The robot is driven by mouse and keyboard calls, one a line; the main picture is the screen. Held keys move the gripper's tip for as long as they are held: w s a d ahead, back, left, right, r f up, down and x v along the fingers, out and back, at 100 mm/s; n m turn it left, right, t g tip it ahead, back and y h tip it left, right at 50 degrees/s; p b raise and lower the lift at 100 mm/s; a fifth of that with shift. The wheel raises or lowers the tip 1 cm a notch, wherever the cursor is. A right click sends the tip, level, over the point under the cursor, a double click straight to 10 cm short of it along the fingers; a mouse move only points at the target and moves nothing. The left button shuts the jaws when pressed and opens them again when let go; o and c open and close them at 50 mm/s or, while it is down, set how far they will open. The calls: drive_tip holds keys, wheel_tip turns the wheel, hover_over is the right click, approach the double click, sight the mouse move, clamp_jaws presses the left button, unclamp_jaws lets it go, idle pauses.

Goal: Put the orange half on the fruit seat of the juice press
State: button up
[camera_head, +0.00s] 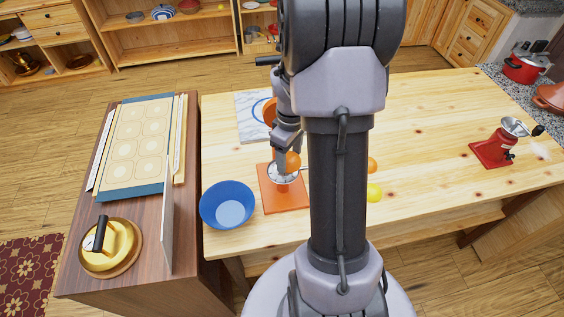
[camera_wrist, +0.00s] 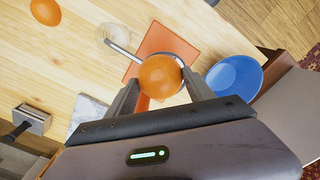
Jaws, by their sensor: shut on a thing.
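My gripper (camera_wrist: 160,84) is shut on an orange half (camera_wrist: 158,74), which shows its rounded orange skin between the two fingers. In the head view the orange half (camera_head: 293,161) is just over a pale metallic round piece (camera_head: 283,175) on an orange-red square board (camera_head: 285,199). This seems to be the juice press, with a grey bar (camera_wrist: 122,48) reaching to the upper left in the wrist view. The fruit covers most of the round piece, so the seat is hidden. I cannot tell whether they touch. The cut face does not show.
A blue bowl (camera_head: 228,205) stands left of the board. Another orange fruit (camera_head: 372,165) and a yellow fruit (camera_head: 374,193) lie to the right, partly behind my arm. A red grinder (camera_head: 494,148) stands at the far right. The table between is clear.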

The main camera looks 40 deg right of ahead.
drive_tip(key=shift+w+a, duration=0.1)
drive_tip(key=shift+w, duration=0.3)
drive_tip(key=shift+w+a+f, duration=0.1)
drive_tip(key=shift+w+a, duration=0.15)
drive_tip(key=shift+w, duration=0.3)
wheel_tip(320, 180, down, 4)
drive_tip(key=shift+r+b, duration=0.2)
drive_tip(key=shift+b, duration=0.35)
drive_tip(key=shift+s, duration=0.1)
drive_tip(key=shift+f, duration=0.15)
drive_tip(key=o, duration=1.4)
